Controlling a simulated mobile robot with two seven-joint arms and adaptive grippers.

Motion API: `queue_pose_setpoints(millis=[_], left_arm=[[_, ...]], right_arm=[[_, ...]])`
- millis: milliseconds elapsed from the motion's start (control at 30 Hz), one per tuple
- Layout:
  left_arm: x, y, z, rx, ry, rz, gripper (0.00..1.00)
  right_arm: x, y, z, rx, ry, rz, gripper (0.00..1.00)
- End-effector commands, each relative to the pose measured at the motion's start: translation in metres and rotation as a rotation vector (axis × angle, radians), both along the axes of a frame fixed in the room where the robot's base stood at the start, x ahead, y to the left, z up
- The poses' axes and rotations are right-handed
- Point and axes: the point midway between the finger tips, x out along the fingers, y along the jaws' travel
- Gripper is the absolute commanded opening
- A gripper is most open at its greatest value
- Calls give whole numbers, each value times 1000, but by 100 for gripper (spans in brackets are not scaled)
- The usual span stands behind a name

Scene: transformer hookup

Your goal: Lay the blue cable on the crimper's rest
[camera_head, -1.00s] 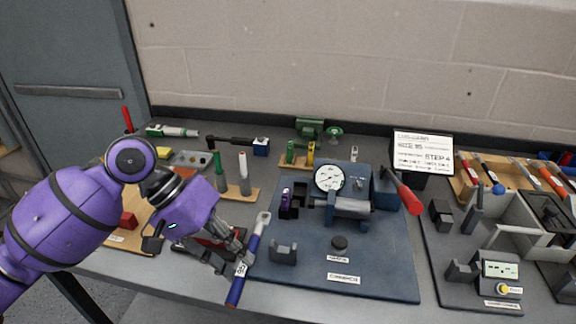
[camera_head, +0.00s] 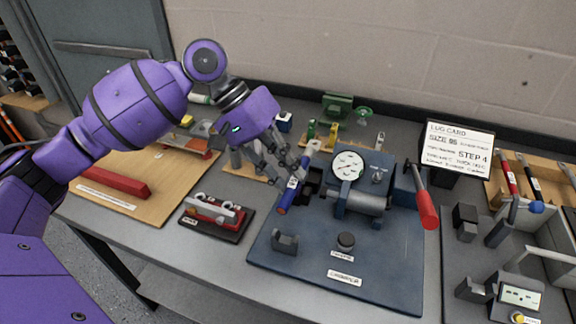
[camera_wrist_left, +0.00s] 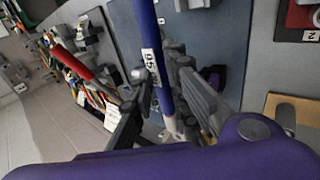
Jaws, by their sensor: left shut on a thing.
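My left gripper (camera_head: 288,174) is shut on the blue cable (camera_head: 286,200), around its white label. The cable is tilted, blue end low toward the front, pale lug end up and back. It also shows in the left wrist view (camera_wrist_left: 148,45), running between the fingers (camera_wrist_left: 158,85). The crimper (camera_head: 362,201), with a round dial and a red-handled lever, stands on a dark blue base plate (camera_head: 300,268). The rest, a grey notched bracket (camera_head: 285,243), is empty at the plate's front left. The cable is above and behind it, apart from it. My right gripper is out of view.
A black stand with a red part (camera_head: 215,217) sits left of the plate. A wooden board with a red bar (camera_head: 112,181) lies farther left. A lug card (camera_head: 458,145) stands behind right. A grey fixture with a display (camera_head: 520,296) is at the right.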

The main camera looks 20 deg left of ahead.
Motion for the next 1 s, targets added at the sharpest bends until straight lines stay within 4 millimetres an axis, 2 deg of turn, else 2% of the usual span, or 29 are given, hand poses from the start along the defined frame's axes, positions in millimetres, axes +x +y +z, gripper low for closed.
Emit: queue_pose_setpoints(millis=[67,300,533,1000], left_arm=[[0,0,9,1,-12,2,0],[0,0,-23,1,-1,1,0],[0,0,-46,1,-2,1,0],[0,0,-90,1,-2,1,0]], right_arm=[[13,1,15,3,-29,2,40],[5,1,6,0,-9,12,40],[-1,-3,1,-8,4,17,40],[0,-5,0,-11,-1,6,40]])
